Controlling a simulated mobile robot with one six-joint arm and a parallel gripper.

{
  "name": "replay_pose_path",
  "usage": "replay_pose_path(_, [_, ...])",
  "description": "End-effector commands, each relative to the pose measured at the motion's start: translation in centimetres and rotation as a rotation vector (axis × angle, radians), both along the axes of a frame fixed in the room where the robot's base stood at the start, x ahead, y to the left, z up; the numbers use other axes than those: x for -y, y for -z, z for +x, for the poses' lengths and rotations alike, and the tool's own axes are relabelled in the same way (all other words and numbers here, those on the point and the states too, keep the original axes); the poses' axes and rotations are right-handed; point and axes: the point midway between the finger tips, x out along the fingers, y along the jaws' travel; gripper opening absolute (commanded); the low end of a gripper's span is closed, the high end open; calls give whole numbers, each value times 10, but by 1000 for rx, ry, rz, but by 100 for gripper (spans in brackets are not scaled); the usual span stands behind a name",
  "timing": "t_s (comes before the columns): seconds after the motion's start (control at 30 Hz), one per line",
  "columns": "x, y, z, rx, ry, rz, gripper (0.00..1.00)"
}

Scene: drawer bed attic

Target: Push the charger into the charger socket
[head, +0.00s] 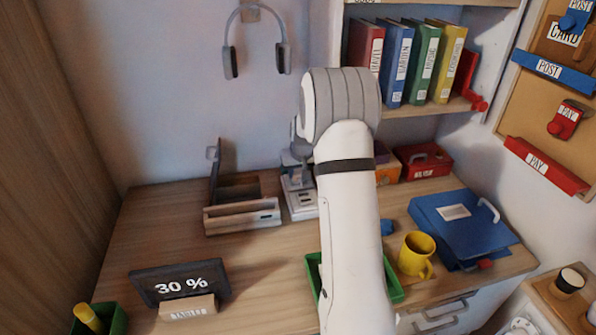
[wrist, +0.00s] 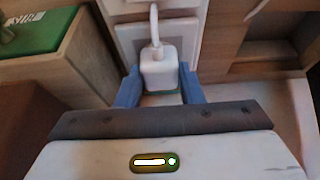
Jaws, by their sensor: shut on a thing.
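The charger (wrist: 160,70) is a white block with a pale cable or loop rising from its top. It sits between the two blue fingers of my gripper (wrist: 159,90), which is shut on it. Beyond the charger in the wrist view is a white unit with framed panels, which seems to be the charger socket (wrist: 128,38). I cannot tell whether the charger touches it. In the head view, a pale socket unit (head: 303,202) stands on the desk, partly behind my arm. My gripper (head: 294,160) is mostly hidden there.
A wooden box (head: 240,217) with an upright part stands left of the socket unit. Right of my arm are a yellow mug (head: 416,254), a blue folder (head: 462,225) and a red box (head: 424,161). A tablet (head: 180,283) stands at the front left.

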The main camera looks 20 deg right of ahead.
Motion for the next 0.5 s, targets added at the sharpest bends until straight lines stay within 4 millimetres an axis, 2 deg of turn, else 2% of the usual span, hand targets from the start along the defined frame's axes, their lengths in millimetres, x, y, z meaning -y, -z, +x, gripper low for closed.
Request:
replay_pose_path(0.13, [0, 4, 0, 0, 0, 0, 14])
replay_pose_path(0.17, [0, 3, 0, 0, 0, 0, 36])
replay_pose_path(0.43, [0, 3, 0, 0, 0, 0, 59])
replay_pose_path(0.5, [0, 3, 0, 0, 0, 0, 59])
